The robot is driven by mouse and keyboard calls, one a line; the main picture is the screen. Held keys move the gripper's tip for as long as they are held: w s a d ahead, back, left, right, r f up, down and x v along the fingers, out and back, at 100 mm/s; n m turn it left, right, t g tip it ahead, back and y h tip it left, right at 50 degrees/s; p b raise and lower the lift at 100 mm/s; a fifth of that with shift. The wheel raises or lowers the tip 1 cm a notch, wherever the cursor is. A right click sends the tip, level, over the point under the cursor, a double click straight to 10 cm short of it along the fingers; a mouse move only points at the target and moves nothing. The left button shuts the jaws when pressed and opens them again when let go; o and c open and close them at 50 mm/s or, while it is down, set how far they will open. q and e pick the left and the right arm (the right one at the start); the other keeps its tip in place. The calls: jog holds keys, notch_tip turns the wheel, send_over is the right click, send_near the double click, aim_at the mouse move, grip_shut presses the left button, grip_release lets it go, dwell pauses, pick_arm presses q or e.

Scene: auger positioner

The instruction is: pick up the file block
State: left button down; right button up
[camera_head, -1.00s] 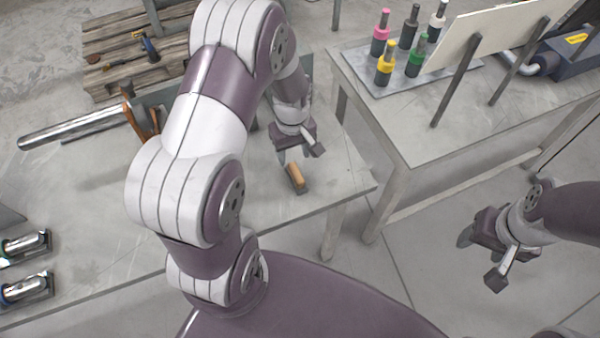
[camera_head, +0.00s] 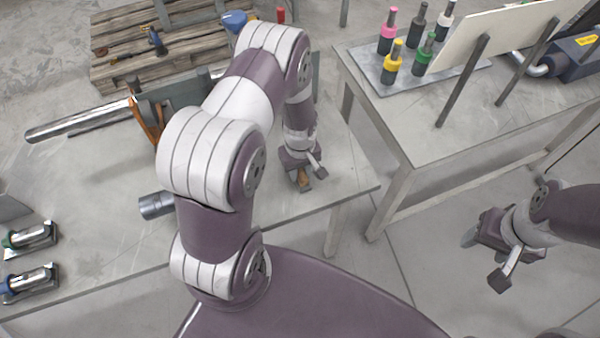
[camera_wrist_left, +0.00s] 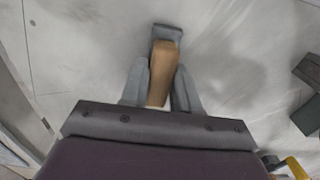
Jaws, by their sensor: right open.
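The file block (camera_head: 305,182), a tan wooden piece with a dark grey end, is on the near table close to its right corner. In the left wrist view the file block (camera_wrist_left: 165,62) lies lengthwise between the fingers, its grey end beyond their tips. My left gripper (camera_head: 303,180) is down at the block and partly hides it in the head view. In its wrist view the left gripper (camera_wrist_left: 160,70) has one finger close along each side of the wood; I cannot tell whether both touch. My right gripper (camera_head: 484,260) is open and empty, right of the table over the floor.
On the near table (camera_head: 100,235) are a metal cylinder (camera_head: 156,205), a long metal bar (camera_head: 75,122) and two metal tools at the left. A second table (camera_head: 440,150) at the right holds coloured bottles (camera_head: 396,60). A gap separates the tables.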

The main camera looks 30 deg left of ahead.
pick_arm(q)
jog(key=shift+w+r, duration=0.1)
jog(key=shift+r, duration=0.45)
notch_tip(320, 180, up, 3)
jog(key=shift+f, duration=0.1)
jog(key=s+d+r, duration=0.6)
jog(key=d+r, duration=0.1)
jog(key=d, duration=0.2)
jog(key=shift+s+d, duration=0.3)
jog(key=shift+d, duration=0.1)
